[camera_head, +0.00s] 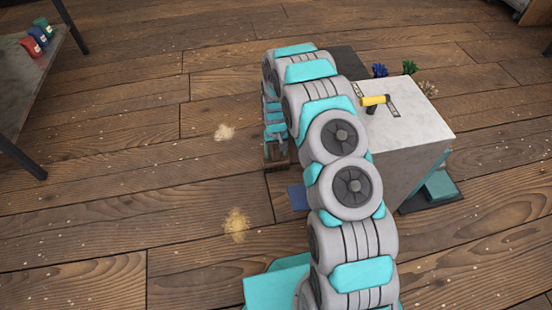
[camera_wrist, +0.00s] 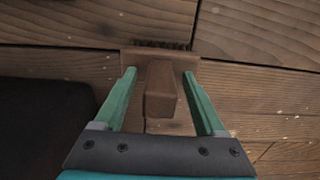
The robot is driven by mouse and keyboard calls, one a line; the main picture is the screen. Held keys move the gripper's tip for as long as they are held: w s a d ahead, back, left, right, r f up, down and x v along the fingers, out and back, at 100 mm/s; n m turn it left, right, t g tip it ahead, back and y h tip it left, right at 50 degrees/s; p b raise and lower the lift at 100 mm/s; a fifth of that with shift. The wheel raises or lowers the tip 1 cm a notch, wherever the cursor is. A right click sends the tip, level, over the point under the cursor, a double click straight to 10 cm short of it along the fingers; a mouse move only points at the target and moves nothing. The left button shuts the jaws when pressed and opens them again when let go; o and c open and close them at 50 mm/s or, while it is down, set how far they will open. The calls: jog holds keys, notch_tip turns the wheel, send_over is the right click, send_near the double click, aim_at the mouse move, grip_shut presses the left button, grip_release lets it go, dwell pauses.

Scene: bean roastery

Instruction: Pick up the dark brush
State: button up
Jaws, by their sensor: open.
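A brown brush (camera_wrist: 160,88) with a wooden block, a stubby handle and a row of dark bristles lies on the plank floor in the wrist view. My gripper (camera_wrist: 160,73) is open, with one finger on each side of the handle and a gap on both sides. The fingertips reach close to the brush's wider head; I cannot tell whether they touch it. In the head view my gripper (camera_head: 276,141) points down at the floor, with the brush (camera_head: 277,157) partly showing under it.
A pale block (camera_head: 425,130) stands right of my arm, with a yellow-handled tool (camera_head: 376,100) on top. Blue, green and tan tufts show behind it. Light dust piles (camera_head: 225,132) (camera_head: 236,224) lie on open floor to the left. A shelf (camera_head: 35,75) with coloured pouches stands far left.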

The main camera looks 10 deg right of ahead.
grip_shut()
dwell(0.6)
